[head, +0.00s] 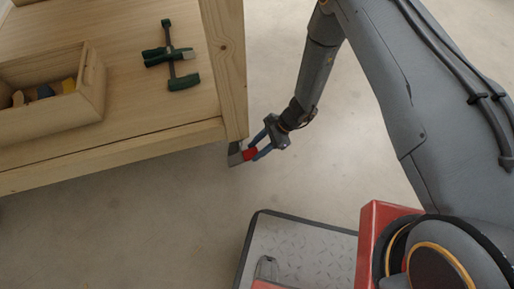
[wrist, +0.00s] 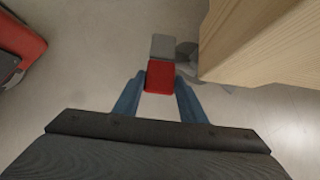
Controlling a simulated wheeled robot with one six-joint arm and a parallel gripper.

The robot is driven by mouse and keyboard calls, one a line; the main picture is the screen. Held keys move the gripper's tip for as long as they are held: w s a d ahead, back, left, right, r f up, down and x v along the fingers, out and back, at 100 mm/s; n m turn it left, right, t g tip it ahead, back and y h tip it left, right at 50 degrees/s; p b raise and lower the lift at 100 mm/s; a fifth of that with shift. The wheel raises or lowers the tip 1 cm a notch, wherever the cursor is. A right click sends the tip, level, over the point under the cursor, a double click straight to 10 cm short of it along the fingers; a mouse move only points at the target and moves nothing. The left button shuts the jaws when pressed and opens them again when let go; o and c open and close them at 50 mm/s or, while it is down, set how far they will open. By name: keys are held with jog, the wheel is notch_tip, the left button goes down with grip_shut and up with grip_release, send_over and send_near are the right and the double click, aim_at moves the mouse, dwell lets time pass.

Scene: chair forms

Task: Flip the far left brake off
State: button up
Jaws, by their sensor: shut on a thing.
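The brake is a red pedal (wrist: 160,76) on a grey bracket (wrist: 164,46) beside a caster wheel (wrist: 189,60), under the corner leg of a wooden workbench (head: 228,66). In the head view the red pedal (head: 250,154) sits at the foot of that leg, with the grey bracket (head: 235,155) to its left. My gripper (head: 257,148) reaches it from the right. In the wrist view my gripper (wrist: 160,85) has its blue fingers on both sides of the red pedal, shut on it. The wheel is partly hidden by the wooden leg.
An open wooden box (head: 93,92) with small coloured pieces stands on the bench's shelf. A dark green clamp (head: 172,60) lies to its right. The wooden leg (wrist: 255,40) is close on the right in the wrist view.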

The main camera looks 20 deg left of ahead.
jog(key=shift+w, duration=0.1)
jog(key=o, duration=1.1)
jog(key=shift+c, duration=0.2)
jog(key=p+v, duration=0.2)
jog(key=v, duration=0.5)
jog(key=shift+d+r, duration=0.2)
jog(key=shift+r, duration=0.2)
